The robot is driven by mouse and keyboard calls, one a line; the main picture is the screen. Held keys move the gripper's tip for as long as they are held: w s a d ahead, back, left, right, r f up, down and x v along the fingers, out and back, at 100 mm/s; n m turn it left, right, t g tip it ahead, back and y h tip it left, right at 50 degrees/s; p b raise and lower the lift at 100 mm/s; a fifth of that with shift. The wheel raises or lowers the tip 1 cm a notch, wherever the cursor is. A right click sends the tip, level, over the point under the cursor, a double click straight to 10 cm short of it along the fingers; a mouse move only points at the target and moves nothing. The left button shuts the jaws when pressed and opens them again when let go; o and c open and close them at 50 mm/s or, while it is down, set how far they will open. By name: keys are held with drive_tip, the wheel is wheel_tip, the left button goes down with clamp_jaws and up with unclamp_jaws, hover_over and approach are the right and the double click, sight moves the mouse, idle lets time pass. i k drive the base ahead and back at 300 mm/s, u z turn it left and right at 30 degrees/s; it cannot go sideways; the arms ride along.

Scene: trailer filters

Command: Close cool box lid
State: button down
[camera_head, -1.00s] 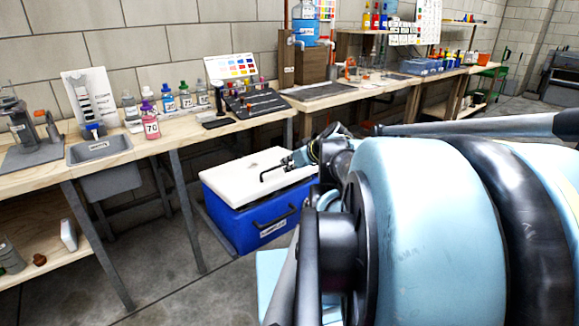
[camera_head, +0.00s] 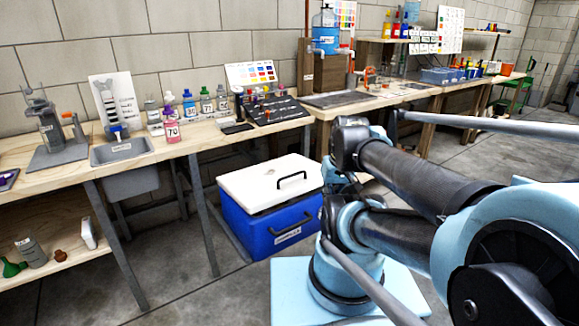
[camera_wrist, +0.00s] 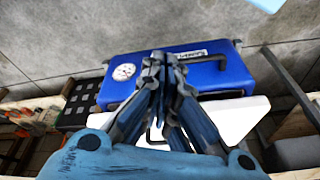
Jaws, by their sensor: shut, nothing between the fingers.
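The cool box (camera_head: 265,228) is a blue chest on the floor, with a dark front handle and a label. Its white lid (camera_head: 255,183) lies over the top, with a black handle on it. I cannot tell whether the lid is fully seated. In the wrist view the blue front (camera_wrist: 220,72) and white lid (camera_wrist: 238,118) also show, partly covered by my gripper. My gripper (camera_wrist: 163,58) is shut and empty, in front of the box in that view; contact cannot be told. In the head view my arm hides the gripper.
A wooden workbench (camera_head: 183,150) with bottles and a grey sink tray (camera_head: 122,150) runs along the wall behind the box. Its metal legs (camera_head: 205,220) stand left of the box. Bare concrete floor (camera_head: 190,290) lies in front.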

sight(262, 186)
drive_tip(key=u, duration=0.75)
drive_tip(key=k, duration=0.5)
drive_tip(key=z, duration=0.3)
